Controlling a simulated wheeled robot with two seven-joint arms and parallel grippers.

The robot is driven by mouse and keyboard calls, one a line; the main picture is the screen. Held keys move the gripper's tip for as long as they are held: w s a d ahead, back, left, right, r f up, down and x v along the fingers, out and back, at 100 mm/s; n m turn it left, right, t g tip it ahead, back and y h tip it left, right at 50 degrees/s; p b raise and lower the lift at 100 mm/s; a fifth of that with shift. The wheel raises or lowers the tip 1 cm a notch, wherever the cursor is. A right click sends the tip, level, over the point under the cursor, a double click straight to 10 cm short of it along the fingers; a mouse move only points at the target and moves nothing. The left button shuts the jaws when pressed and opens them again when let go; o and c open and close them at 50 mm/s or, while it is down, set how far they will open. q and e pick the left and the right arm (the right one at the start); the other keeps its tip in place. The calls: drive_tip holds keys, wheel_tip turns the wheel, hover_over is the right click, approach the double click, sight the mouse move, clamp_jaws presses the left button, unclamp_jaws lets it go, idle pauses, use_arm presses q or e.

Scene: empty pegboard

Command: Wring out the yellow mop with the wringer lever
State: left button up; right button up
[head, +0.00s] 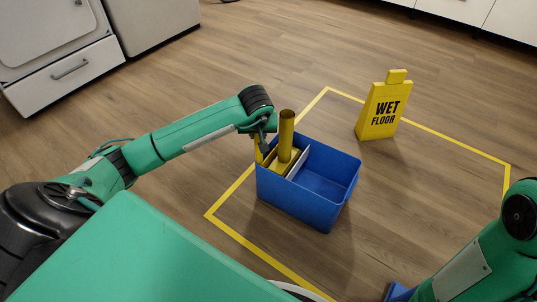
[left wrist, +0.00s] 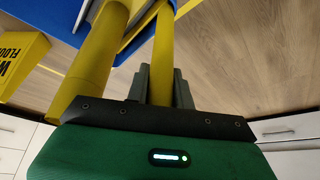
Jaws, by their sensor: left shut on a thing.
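The blue mop bucket (head: 310,205) stands on the floor, with a wringer in its left part beside a pale divider. The yellow mop (head: 286,136) stands nearly upright in the wringer part; its lower end is hidden. The yellow wringer lever (head: 258,152) rises at the bucket's left side. My left gripper (head: 265,146) is at the lever, just left of the mop handle. In the left wrist view the lever (left wrist: 164,50) runs between the fingers of my left gripper (left wrist: 163,82), which is shut on it. The thicker mop handle (left wrist: 92,70) passes left of the fingers. My right gripper is out of view.
A yellow wet floor sign (head: 382,108) stands behind and right of the bucket. Yellow floor tape (head: 230,193) frames the area. White appliances (head: 70,65) stand at the upper left and cabinets at the upper right. The floor right of the bucket is clear.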

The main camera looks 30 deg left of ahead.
use_arm(q)
drive_tip(key=a+h+b, duration=0.1)
drive_tip(key=a+h, duration=0.1)
drive_tip(key=a+f+h, duration=0.1)
drive_tip(key=a+h, duration=0.1)
drive_tip(key=shift+a+f+n+b, duration=0.15)
drive_tip(key=shift+a+n+b, duration=0.15)
drive_tip(key=shift+a+b, duration=0.05)
idle(0.7)
idle(0.4)
